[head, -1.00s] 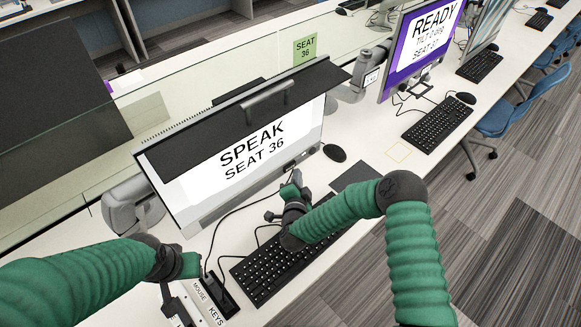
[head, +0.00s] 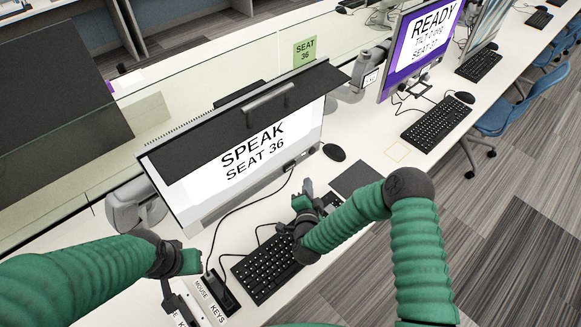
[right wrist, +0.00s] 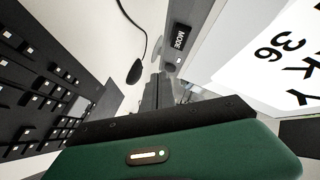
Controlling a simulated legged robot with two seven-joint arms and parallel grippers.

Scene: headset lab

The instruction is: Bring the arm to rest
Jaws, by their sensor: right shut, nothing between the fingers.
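My right gripper (head: 308,187) is shut and empty. It hangs above the desk between the keyboard (head: 265,268) and the SPEAK SEAT 36 monitor (head: 250,160); its dark fingers also show in the right wrist view (right wrist: 160,92), with the keyboard at left and the screen at right. The right arm (head: 345,222) reaches in from the lower right, its elbow bent, and hides part of the keyboard. My left arm (head: 75,280) comes in from the left and ends beside the keyboard; whether its gripper (head: 168,293) is open or shut is unclear.
A black panel with a handle (head: 268,97) covers the monitor's upper part. A mouse (head: 334,152) and a dark mat (head: 355,177) lie to the right. A tray labelled MOUSE and KEYS (head: 208,300) is near the left gripper. Open floor (head: 510,240) lies right of the desk.

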